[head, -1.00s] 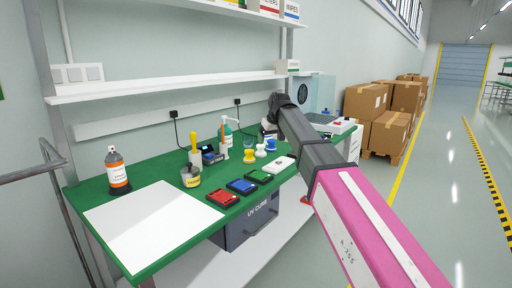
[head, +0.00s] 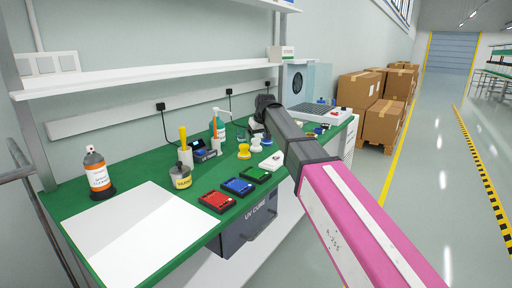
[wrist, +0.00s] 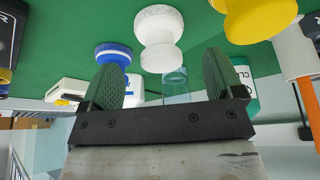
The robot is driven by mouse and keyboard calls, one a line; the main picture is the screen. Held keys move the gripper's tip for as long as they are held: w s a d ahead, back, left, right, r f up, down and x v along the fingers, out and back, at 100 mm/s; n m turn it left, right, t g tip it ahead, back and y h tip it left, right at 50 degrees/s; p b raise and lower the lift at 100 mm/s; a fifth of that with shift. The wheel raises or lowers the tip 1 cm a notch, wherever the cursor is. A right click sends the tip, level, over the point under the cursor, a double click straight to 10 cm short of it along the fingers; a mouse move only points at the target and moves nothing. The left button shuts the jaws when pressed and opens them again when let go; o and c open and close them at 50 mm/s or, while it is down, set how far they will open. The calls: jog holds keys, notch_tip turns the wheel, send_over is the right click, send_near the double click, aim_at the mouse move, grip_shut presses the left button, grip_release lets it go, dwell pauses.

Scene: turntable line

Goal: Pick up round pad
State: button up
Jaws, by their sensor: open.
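Three knob-shaped pads stand on the green bench top: a white one (head: 256,145), a yellow one (head: 244,152) and a blue one. I cannot tell which is called the round pad. In the wrist view, the white pad (wrist: 158,38) is seen just beyond and between the fingertips. The blue pad (wrist: 114,52) is at the left finger, and the yellow pad (wrist: 258,18) is at the upper right. My gripper (wrist: 162,64) is open, with nothing held between its fingers.
Red (head: 217,201), blue (head: 238,186) and green (head: 257,174) ink trays line the front edge. A white sheet (head: 135,232) covers the left. A shelf (head: 150,77) hangs above.

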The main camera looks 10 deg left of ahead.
aim_at(257, 140)
jog(key=shift+x, duration=2.4)
jog(key=shift+s, duration=0.1)
jog(key=c, duration=1)
